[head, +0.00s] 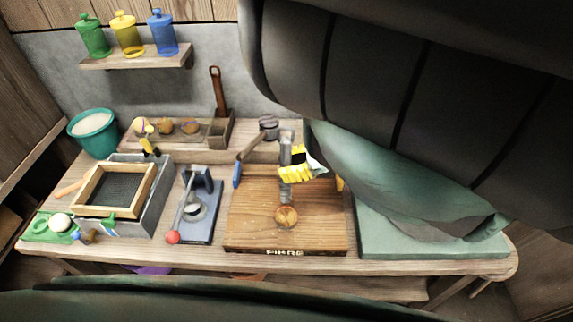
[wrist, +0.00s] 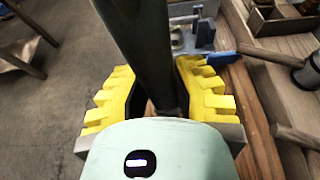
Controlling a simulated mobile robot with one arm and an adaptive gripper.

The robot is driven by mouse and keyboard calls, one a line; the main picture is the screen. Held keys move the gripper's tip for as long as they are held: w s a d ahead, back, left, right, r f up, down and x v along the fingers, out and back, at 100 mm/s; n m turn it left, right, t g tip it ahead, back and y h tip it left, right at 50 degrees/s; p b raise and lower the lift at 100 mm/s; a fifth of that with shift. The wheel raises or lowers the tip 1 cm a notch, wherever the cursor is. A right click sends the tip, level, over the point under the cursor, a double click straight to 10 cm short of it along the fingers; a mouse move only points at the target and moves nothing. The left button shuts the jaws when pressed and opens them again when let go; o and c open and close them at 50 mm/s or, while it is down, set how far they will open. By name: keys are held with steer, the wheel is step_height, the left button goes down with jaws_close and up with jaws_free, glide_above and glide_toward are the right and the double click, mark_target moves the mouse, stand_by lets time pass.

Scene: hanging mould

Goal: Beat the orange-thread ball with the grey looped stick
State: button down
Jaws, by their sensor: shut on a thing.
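My gripper (head: 297,173) is above the wooden board. In the wrist view its yellow fingers (wrist: 157,88) are closed on both sides of a dark grey stick (wrist: 145,40), which runs up out of the picture. In the head view the grey stick (head: 286,150) stands about upright at the fingers; its loop cannot be made out. A tan-orange ball (head: 286,217) lies on the wooden board (head: 250,225), just below the stick's lower end. Its thread colour is too small to tell. Whether stick and ball touch is unclear.
Several balls lie in a wooden tray (head: 205,143) at the back. A mallet (head: 250,146) lies behind the board. Left are a red-knobbed press (head: 205,225), a framed screen (head: 120,195) and a teal bucket (head: 93,135). A green mat (head: 430,245) lies right.

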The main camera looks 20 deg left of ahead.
mark_target(286, 156)
steer(key=shift+f+b, duration=0.3)
steer(key=shift+f, duration=0.45)
step_height(286, 156, down, 4)
steer(key=b, duration=0.4)
steer(key=shift+f, duration=0.2)
steer(key=shift+r, duration=0.2)
step_height(286, 156, up, 5)
steer(key=p, duration=0.5)
steer(key=shift+a+f+b, duration=0.1)
steer(key=shift+f+b, duration=2.65)
steer(key=shift+f, duration=0.05)
step_height(286, 156, up, 10)
steer(key=p, duration=0.9)
steer(key=shift+f, duration=0.15)
